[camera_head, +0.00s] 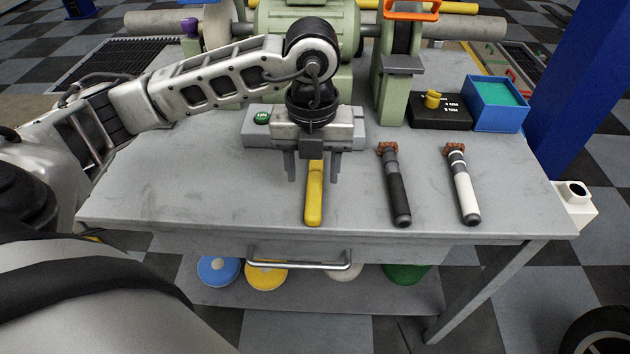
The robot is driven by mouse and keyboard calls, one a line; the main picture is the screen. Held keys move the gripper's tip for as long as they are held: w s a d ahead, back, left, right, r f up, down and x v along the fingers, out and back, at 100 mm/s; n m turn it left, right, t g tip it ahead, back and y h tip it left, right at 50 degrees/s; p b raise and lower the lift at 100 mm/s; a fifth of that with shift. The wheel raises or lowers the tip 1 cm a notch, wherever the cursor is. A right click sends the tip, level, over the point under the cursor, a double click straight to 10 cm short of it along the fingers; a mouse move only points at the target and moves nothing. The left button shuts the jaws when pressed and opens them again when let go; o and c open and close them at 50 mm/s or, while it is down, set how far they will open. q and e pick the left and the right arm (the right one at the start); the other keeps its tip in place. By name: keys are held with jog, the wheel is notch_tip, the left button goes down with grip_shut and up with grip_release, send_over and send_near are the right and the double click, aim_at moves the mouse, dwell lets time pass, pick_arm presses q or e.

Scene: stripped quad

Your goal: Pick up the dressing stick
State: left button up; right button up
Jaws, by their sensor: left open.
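Three handled tools lie side by side on the grey workbench (160,190): a yellow one (314,205), a black one (398,193) with a brown head, and a white one (465,193) with a dark band and a brown head. I cannot tell from looks alone which is the dressing stick. My left gripper (313,172) points down over the far end of the yellow tool, its open fingers to either side of it. The gripper hides that tool's far end. I cannot tell whether the fingers touch the bench. My right gripper is not in view.
A green bench grinder (395,85) stands behind the gripper, with a green button (261,117) on its base. A black box with a yellow knob (433,99) and a blue bin (495,110) stand at the back right. The bench's left front is clear.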

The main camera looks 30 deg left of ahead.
aim_at(314, 190)
pick_arm(q)
notch_tip(314, 190, down, 5)
jog(key=shift+w+d+r, duration=0.1)
jog(key=c, duration=1.1)
